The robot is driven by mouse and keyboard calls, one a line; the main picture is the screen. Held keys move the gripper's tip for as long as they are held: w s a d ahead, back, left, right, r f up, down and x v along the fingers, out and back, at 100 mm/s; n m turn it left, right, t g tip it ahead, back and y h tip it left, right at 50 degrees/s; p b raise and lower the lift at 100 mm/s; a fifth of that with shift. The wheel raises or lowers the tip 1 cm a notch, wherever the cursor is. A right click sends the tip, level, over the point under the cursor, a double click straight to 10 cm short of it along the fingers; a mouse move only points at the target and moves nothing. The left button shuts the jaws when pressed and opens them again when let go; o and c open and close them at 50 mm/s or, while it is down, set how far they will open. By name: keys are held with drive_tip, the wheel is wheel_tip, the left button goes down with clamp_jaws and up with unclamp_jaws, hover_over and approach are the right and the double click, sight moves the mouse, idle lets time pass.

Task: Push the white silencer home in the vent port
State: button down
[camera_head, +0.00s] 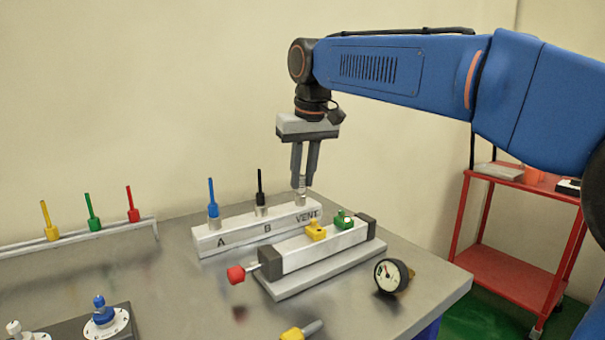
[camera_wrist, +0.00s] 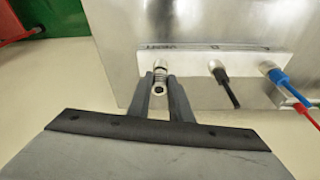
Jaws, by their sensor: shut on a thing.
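The white silencer (camera_head: 302,184) is a small pale cylinder standing at the VENT end of the grey manifold block (camera_head: 235,237). In the wrist view the silencer (camera_wrist: 160,80) shows ribbed, with a dark hole in its end, in line with the vent port (camera_wrist: 155,66). My gripper (camera_head: 303,180) points down above the VENT end, its dark fingers shut on the silencer. In the wrist view my gripper's fingertips (camera_wrist: 160,82) are on either side of it. I cannot tell how deep the silencer sits in the port.
A blue tube (camera_head: 212,195) stands in port A and a black tube (camera_head: 260,188) in port B. A cylinder (camera_head: 310,245) with yellow and green fittings lies in front, beside a gauge (camera_head: 392,275). A rack (camera_head: 100,235) with coloured plugs is at left. A red cart (camera_head: 500,250) stands at right.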

drive_tip(key=shift+f, duration=0.35)
drive_tip(key=c, duration=1.5)
unclamp_jaws()
drive_tip(key=shift+c, duration=0.2)
drive_tip(key=v, duration=0.7)
drive_tip(key=v, duration=1.7)
drive_tip(key=shift+r, duration=0.2)
drive_tip(key=shift+s, duration=0.1)
